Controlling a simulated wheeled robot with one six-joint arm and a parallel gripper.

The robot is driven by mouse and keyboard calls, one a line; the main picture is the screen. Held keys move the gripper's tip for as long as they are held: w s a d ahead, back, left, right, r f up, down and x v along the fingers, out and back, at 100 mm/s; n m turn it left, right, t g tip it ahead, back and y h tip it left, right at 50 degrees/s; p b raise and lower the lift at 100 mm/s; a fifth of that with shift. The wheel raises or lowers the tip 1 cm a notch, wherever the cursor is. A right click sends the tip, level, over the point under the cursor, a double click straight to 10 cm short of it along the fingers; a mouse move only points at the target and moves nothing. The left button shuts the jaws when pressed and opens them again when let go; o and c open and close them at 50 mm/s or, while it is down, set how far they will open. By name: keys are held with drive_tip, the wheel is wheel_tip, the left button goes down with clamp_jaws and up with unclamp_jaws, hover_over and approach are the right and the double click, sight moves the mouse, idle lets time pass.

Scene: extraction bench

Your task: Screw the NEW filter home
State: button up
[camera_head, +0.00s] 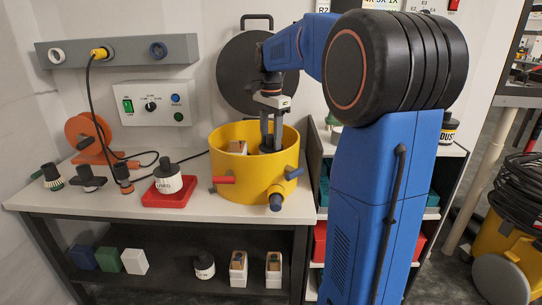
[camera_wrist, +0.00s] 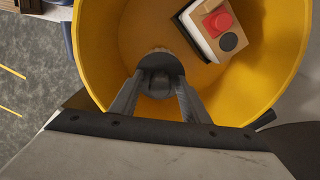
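My gripper (camera_head: 269,143) reaches down into the open yellow drum (camera_head: 252,184) on the bench. In the wrist view my gripper (camera_wrist: 160,84) has its fingers on both sides of a dark round knob (camera_wrist: 158,86) and looks shut on it. A tan, ridged edge (camera_wrist: 160,52) shows just beyond the knob, so this looks like the filter inside the drum. Its body is mostly hidden, no label shows, and I cannot tell how deep it is seated. Another filter, marked USED (camera_head: 168,183), stands upright with its black knob in a red tray (camera_head: 157,200).
A white box with red and black round parts (camera_wrist: 212,28) is inside the drum, beside the filter. The round black lid (camera_head: 238,80) stands open behind the drum. Dark-handled tools (camera_head: 88,180), an orange reel (camera_head: 84,135) and a cable occupy the bench's left side.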

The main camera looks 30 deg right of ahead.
idle(0.3)
drive_tip(key=n, duration=0.6)
drive_tip(key=shift+n, duration=0.4)
drive_tip(key=n, duration=0.6)
drive_tip(key=shift+n, duration=0.4)
drive_tip(key=n, duration=0.6)
drive_tip(key=shift+n, duration=0.3)
drive_tip(key=n, duration=0.3)
drive_tip(key=shift+n, duration=0.4)
drive_tip(key=n, duration=0.3)
drive_tip(key=shift+n, duration=0.3)
